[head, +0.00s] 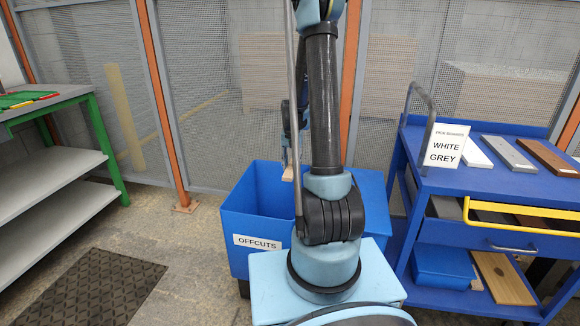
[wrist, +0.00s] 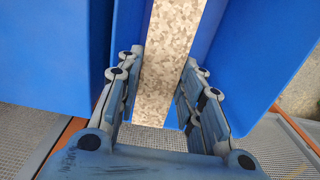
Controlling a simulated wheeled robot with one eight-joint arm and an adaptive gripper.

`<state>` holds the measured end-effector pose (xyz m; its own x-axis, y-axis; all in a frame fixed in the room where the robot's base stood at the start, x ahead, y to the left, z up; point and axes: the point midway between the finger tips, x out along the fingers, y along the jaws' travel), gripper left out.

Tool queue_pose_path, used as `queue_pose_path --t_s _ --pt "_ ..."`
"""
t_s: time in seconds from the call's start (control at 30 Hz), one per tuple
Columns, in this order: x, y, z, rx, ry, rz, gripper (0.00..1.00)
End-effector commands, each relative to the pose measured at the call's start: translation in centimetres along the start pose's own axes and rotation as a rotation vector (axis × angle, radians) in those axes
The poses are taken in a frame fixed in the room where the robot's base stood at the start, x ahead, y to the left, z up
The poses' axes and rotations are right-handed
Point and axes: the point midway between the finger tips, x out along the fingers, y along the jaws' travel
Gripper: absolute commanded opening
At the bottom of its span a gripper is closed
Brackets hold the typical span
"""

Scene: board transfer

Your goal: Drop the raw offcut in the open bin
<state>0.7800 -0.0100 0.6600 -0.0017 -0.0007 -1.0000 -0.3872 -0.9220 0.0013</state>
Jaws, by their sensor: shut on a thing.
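The raw offcut is a pale, speckled tan board (wrist: 165,65), seen in the wrist view running between the two fingers of my gripper (wrist: 157,80). My gripper is shut on it. In the head view my gripper (head: 289,160) hangs over the blue bin labelled OFFCUTS (head: 232,228), with a small tan end of the offcut (head: 287,174) showing below it. The bin is open at the top on its left part. My arm hides its middle. Large blue faces (wrist: 50,50) flank the offcut in the wrist view.
A blue surface (head: 375,208) shows right of my arm; I cannot tell if it is a separate bin. A blue cart (head: 445,178) with boards stands at right, a green-legged bench (head: 105,150) at left. Dark mat (head: 95,285) on the floor. Mesh fence behind.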

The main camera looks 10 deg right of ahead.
Motion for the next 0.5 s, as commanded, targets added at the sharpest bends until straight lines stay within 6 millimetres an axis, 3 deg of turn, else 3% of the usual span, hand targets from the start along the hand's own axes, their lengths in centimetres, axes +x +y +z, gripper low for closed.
queue_pose_path --t_s 0.5 --pt "1.2 -0.1 0.1 -0.002 0.000 0.000 0.10"
